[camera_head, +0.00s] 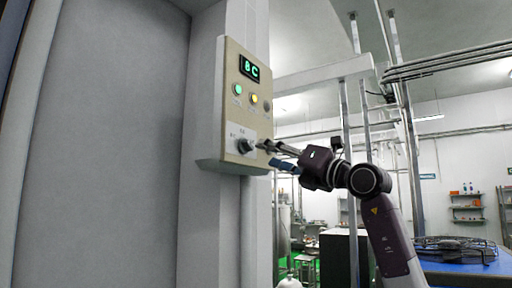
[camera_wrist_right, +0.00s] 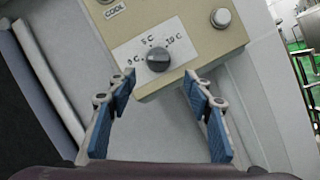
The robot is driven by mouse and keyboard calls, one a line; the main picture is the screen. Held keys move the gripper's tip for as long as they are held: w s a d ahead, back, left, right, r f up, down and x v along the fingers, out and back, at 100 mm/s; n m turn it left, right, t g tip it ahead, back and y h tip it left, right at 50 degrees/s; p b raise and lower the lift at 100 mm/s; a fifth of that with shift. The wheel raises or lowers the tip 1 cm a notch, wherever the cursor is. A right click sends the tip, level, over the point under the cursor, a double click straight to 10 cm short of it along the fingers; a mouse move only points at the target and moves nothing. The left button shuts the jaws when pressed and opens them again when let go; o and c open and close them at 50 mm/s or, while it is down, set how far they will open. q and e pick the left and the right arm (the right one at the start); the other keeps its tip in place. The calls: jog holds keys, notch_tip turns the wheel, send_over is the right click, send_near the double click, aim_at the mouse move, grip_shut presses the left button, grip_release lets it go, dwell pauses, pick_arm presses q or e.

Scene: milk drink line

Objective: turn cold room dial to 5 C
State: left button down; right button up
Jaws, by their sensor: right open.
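The cold room dial is a small dark round knob (camera_head: 245,146) on a pale plate low on a beige control panel (camera_head: 229,115). In the right wrist view the dial (camera_wrist_right: 158,59) sits under the marks 0 C, 5 C and 10 C. I cannot tell which mark it points to. A green display (camera_head: 249,69) at the panel's top seems to read 8 C. My right gripper (camera_head: 274,155) is open and empty, just right of the dial and apart from it. In the wrist view its blue-padded fingers (camera_wrist_right: 154,101) are spread below the dial, one to each side. My left gripper is not in view.
The panel is on a grey post beside a large grey wall (camera_head: 95,150). Metal posts and shelves stand farther back right.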

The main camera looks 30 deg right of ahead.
aim_at(250, 145)
jog(key=p+x, duration=0.2)
jog(key=x, duration=0.1)
jog(key=r+p+x, duration=0.1)
jog(key=x, duration=0.2)
jog(key=shift+s+p, duration=0.1)
jog(key=shift+p, duration=0.25)
jog(key=shift+w+r, duration=0.15)
jog(key=shift+w, duration=0.55)
jog(key=shift+c, duration=0.3)
jog(key=c, duration=1.1)
